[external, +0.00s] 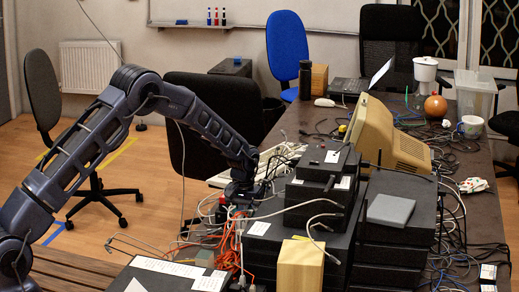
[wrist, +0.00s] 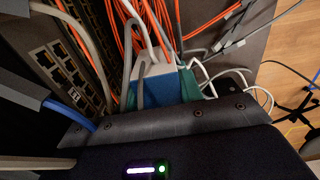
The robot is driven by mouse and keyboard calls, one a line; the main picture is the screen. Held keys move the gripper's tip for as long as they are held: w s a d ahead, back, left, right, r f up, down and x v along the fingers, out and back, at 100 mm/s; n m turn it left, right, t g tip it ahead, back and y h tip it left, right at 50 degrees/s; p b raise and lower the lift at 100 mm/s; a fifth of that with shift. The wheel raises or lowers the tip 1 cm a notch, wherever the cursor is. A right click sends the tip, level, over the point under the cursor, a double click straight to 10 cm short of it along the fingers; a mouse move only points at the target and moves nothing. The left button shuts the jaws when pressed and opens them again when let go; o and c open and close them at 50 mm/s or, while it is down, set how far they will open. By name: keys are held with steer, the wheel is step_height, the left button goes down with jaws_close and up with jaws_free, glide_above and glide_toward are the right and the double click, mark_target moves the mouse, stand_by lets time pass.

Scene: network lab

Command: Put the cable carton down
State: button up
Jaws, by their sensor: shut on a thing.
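My gripper (external: 240,192) reaches down among the cables and black network boxes in the middle of the desk. Its fingertips are hard to make out in the external view. In the wrist view, a small blue, white and green box (wrist: 164,88), which looks like the cable carton, sits just beyond the dark wrist edge. My gripper is shut on it. Its lower part is hidden by the wrist, and I cannot tell whether it touches the surface below. I cannot pick it out clearly in the external view.
Stacked black network devices (external: 318,205) stand right of my gripper. Orange cables (external: 232,245) lie tangled in front of it. A network switch with ports (wrist: 62,75) is close at left in the wrist view. A light wooden block (external: 300,266) stands at the front. The desk is crowded.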

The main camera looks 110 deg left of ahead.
mark_target(244, 209)
steer(key=shift+f, duration=2.3)
steer(key=shift+f, duration=0.1)
steer(key=o, duration=1.1)
steer(key=shift+c, duration=0.2)
step_height(244, 209, up, 12)
steer(key=shift+r, duration=0.15)
